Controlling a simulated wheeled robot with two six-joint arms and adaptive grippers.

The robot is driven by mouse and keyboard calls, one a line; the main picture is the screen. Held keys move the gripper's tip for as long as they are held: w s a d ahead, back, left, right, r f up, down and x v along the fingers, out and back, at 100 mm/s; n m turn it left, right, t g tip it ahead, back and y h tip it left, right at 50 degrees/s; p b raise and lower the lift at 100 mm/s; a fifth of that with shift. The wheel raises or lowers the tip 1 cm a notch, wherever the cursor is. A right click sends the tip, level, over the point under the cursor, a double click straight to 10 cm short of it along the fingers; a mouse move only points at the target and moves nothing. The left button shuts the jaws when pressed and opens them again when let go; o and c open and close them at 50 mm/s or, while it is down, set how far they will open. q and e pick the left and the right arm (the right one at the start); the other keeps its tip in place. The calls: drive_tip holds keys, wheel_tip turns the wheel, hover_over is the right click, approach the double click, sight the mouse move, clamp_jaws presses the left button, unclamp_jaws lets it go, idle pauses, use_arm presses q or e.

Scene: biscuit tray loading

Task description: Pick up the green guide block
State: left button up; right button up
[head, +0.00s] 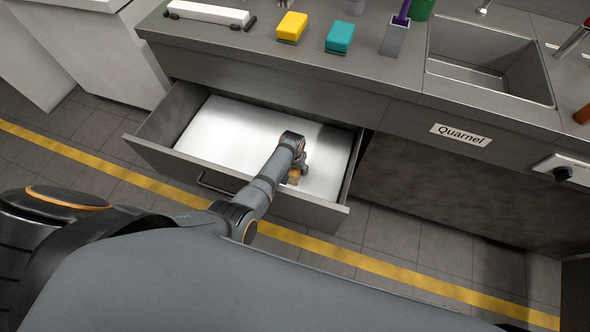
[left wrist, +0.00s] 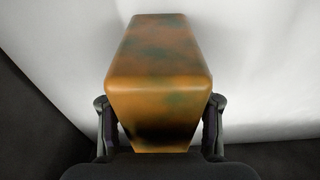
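An orange-brown block with blurry dark green patches (left wrist: 160,70) fills the middle of the left wrist view. A small orange-brown part of it shows in the head view (head: 293,177), inside the open drawer (head: 185,108). My left gripper (left wrist: 160,112) has one finger against each side of the block, with no clear gap at the fingertips. In the head view my left gripper (head: 298,172) is small and partly hidden by its wrist, low over the drawer's white floor. No plain green block shows in the drawer. My right gripper is not in view.
The drawer walls surround my left gripper; its front panel (head: 235,189) lies under my arm. On the counter above are a yellow sponge (head: 292,27), a teal sponge (head: 340,37), a grey holder (head: 394,39) and a sink (head: 480,75). The drawer's left part is clear.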

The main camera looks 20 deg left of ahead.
use_arm(q)
clamp_jaws()
drive_tip(key=shift+w, duration=0.1)
